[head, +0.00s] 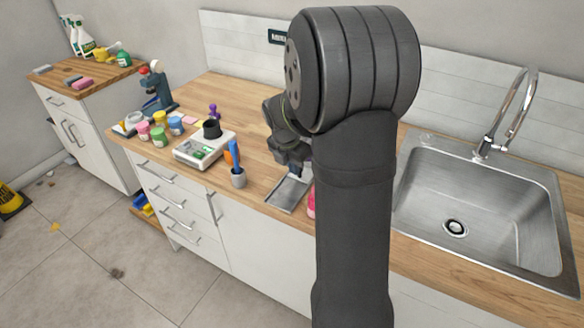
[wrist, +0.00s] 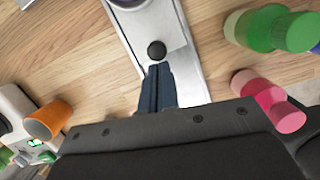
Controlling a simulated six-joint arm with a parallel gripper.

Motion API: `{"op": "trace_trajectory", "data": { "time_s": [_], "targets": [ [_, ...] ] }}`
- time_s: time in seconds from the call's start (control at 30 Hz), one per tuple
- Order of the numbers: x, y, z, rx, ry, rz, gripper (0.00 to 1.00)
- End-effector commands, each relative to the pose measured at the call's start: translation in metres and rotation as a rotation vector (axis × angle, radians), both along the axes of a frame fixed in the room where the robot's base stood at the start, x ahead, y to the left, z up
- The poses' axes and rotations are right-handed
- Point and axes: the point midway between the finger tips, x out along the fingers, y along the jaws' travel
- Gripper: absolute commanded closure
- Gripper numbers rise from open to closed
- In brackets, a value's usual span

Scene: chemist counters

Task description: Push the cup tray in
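The cup tray (head: 288,194) is a flat grey metal tray lying on the wooden counter, near its front edge. In the wrist view the tray (wrist: 186,82) runs beneath my gripper, with a round black knob (wrist: 156,50) on it.
Green (wrist: 270,28) and pink (wrist: 270,100) containers stand close right of the tray. A sink (head: 480,215) is at right.

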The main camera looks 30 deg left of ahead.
Motion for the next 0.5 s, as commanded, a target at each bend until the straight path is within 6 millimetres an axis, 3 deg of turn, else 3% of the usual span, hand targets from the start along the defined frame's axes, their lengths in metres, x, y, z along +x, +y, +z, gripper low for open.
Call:
{"op": "trace_trajectory", "data": {
  "time_s": [0.17,0.37,0.5],
  "targets": [
    [-0.001,0.001,0.003,0.003,-0.013,0.001,1.00],
    [-0.038,0.007,0.004,0.001,-0.005,0.006,1.00],
    [-0.047,0.008,0.035,0.006,-0.008,0.001,1.00]
  ]
}}
